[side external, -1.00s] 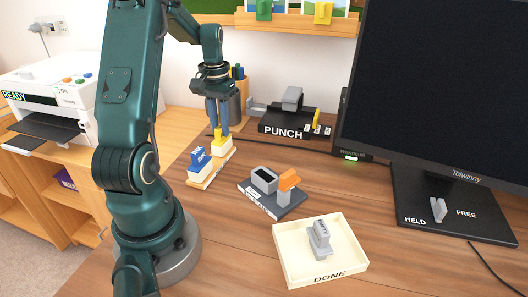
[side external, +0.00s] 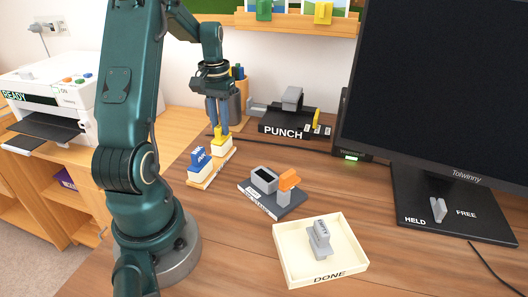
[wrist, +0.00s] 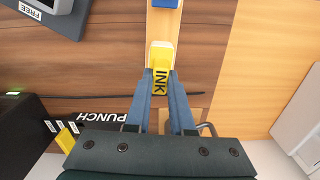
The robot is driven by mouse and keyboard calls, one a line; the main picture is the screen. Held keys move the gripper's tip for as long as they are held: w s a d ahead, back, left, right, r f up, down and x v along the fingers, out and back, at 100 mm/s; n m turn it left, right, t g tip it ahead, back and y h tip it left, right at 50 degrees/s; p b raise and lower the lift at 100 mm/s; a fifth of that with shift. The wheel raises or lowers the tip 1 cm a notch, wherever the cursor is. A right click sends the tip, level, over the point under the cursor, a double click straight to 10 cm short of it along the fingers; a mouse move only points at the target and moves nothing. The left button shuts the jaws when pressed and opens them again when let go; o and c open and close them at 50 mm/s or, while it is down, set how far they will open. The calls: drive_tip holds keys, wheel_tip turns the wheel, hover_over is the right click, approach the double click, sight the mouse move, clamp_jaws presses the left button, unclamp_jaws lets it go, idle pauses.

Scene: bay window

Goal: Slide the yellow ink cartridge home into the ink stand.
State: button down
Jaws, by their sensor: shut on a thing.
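The yellow ink cartridge (side external: 221,132), labelled INK in the wrist view (wrist: 161,60), is at the far end of the wooden ink stand (side external: 212,175). My gripper (side external: 218,126) points down from above with its fingers shut on the cartridge's top; the fingers also flank it in the wrist view (wrist: 160,77). A white part shows below the yellow top. I cannot tell how deep the cartridge sits in the stand. A blue cartridge (side external: 198,157) stands upright at the stand's near end, above its own white part.
A grey holder with an orange part (side external: 288,180) stands right of the stand. A cream DONE tray (side external: 350,262) holds a grey stamp-like piece (side external: 320,240). The black PUNCH unit (side external: 285,122) and a pen cup (side external: 236,105) are behind.

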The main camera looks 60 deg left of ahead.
sight(220, 128)
drive_tip(key=shift+r, duration=0.6)
drive_tip(key=shift+r, duration=1.7)
drive_tip(key=m, duration=0.2)
drive_tip(key=d+m, duration=0.1)
drive_tip(key=m, duration=0.1)
drive_tip(key=shift+s, duration=0.2)
drive_tip(key=w+d+r+m, duration=0.2)
drive_tip(key=d+m, duration=0.6)
drive_tip(key=m, duration=0.1)
drive_tip(key=w+d+r+m, duration=0.1)
drive_tip(key=d+r+m, duration=0.2)
drive_tip(key=d+m, duration=0.5)
drive_tip(key=shift+w+d+m, duration=0.2)
drive_tip(key=shift+w+m, duration=0.2)
drive_tip(key=shift+m, duration=0.7)
